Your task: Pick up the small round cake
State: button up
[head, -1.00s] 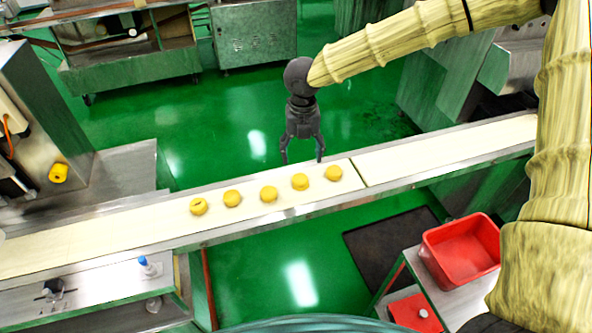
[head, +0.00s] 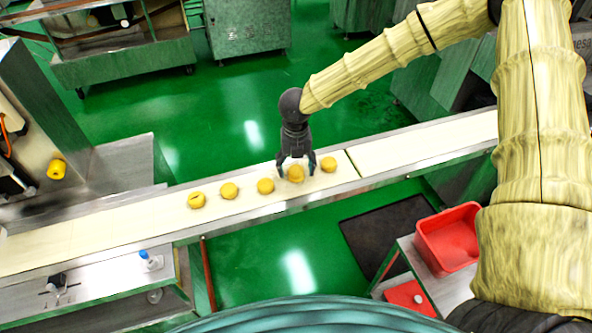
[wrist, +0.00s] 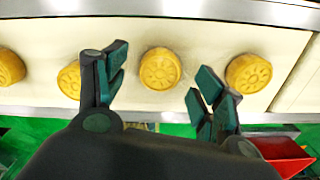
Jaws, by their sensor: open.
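Several small round yellow cakes lie in a row on the pale conveyor belt (head: 110,225). In the head view my gripper (head: 296,172) is open at the fourth cake from the left (head: 295,175), its fingers on either side of that cake's upper part. In the wrist view this cake (wrist: 160,69), with a wheel-like pattern on top, sits between and slightly beyond the two open fingers (wrist: 158,88). A neighbouring cake (wrist: 249,73) lies right of the right finger. Another cake (wrist: 70,80) is partly hidden by the left finger. I see no contact with the cake.
The cake at the right end (head: 328,165) is close to the gripper. A metal rail (head: 255,219) edges the belt. A red bin (head: 447,238) stands on a cart at lower right. Machines stand behind and left, with open green floor between.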

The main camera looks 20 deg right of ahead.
jog(key=shift+f, duration=0.6)
jog(key=c, duration=1.1)
jog(key=shift+r, duration=0.15)
